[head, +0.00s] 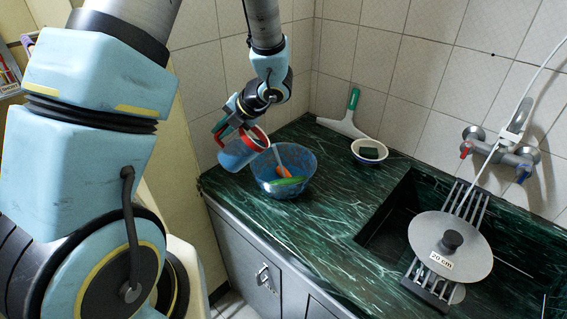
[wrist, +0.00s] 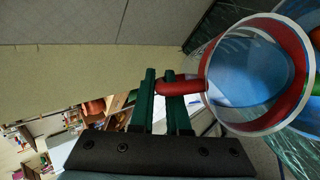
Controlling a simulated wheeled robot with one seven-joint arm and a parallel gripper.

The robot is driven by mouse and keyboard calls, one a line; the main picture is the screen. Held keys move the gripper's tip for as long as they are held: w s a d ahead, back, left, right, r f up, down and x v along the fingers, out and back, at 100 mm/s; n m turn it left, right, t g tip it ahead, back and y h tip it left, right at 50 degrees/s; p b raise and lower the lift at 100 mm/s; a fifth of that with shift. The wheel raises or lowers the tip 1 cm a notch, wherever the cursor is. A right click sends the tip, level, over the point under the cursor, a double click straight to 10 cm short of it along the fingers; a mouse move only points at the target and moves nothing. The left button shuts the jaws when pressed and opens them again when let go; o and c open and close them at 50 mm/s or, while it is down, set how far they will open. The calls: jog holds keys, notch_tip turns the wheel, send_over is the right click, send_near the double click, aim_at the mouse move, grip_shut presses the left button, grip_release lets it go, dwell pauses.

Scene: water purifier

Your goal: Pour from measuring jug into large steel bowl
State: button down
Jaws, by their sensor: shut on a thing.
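The measuring jug (head: 236,155) is a clear bluish cup with a red rim and red handle. My gripper (head: 223,128) is shut on its handle and holds it in the air, slightly tilted, at the bowl's left edge. In the wrist view, the green fingers (wrist: 161,86) pinch the red handle, and the open jug (wrist: 245,75) looks blue inside; I cannot tell how much liquid it holds. The large bowl (head: 269,178) looks blue and speckled rather than plain steel. It stands upright on the counter with an orange and a green item inside. No stream is visible.
The dark green marble counter (head: 335,205) is clear between the bowl and sink. A small white bowl (head: 369,151) with a dark sponge and a green-handled squeegee (head: 349,118) stand near the wall. A lid (head: 450,262) lies on a rack over the sink at right.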

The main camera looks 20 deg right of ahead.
jog(key=shift+s+d+r+m+t+y+b, duration=0.2)
jog(key=shift+d+t+y+b, duration=0.1)
jog(key=shift+d+y+b, duration=0.4)
jog(key=shift+s+d+r+m+t+y+b, duration=0.1)
jog(key=shift+d+r+m+t+y+b, duration=0.15)
jog(key=shift+d+y+b, duration=0.4)
dwell(1.8)
jog(key=shift+s+d+r+t+y+b, duration=0.15)
jog(key=shift+d+r+t+y+b, duration=0.25)
jog(key=shift+d+r+y, duration=0.35)
dwell(0.5)
